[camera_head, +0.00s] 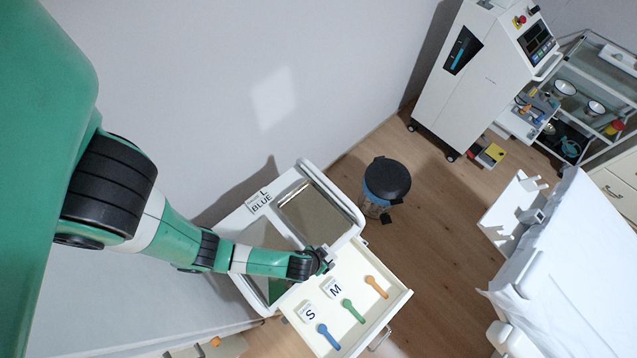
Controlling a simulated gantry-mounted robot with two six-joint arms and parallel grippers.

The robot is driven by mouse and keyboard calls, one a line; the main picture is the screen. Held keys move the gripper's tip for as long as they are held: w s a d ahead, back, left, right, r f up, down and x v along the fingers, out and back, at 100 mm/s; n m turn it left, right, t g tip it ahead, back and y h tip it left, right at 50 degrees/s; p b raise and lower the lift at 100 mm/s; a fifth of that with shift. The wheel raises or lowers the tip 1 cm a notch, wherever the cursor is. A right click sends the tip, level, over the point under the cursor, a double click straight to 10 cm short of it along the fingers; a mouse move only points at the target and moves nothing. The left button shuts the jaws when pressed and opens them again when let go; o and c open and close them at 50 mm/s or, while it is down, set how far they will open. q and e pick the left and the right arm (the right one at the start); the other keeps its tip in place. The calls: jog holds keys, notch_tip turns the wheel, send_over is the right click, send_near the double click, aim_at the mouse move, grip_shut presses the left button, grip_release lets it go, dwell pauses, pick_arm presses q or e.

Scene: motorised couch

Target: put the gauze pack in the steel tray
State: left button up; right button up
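A shiny rectangular steel tray (314,214) lies on top of the white cart (349,205), towards its right part. My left arm reaches over the cart from the left. My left gripper (325,259) is at the back edge of the open drawer, just below the tray in the picture. It is small and dark here, so I cannot tell whether it is open or holds anything. I cannot make out a gauze pack in this view. My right gripper is not in view.
A card marked L BLUE (261,201) lies on the cart top. A black-lidded bin (386,181) stands behind; a white couch (580,270) is right.

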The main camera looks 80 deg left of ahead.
pick_arm(q)
jog(key=b, duration=0.6)
send_near(328, 229)
notch_tip(328, 229, up, 2)
jog(key=d, duration=0.3)
jog(key=w+a+f+b, duration=0.1)
jog(key=b, duration=0.1)
jog(key=a+f+b, duration=0.1)
jog(key=f+b, duration=0.1)
jog(key=shift+w+a, duration=0.3)
jog(key=shift+w, duration=0.05)
jog(key=shift+a+f, duration=0.15)
jog(key=shift+a, duration=0.15)
jog(key=shift+w+a, duration=0.15)
jog(key=shift+a+f+b, duration=0.2)
jog(key=shift+f+b, duration=0.15)
jog(key=shift+b, duration=0.05)
jog(key=f, duration=0.1)
jog(key=f+b, duration=0.1)
jog(key=f, duration=0.1)
jog(key=shift+w+a, duration=0.1)
jog(key=shift+a, duration=0.15)
jog(key=shift+f+b, duration=0.25)
jog(key=shift+b, duration=0.1)
jog(key=shift+r, duration=0.1)
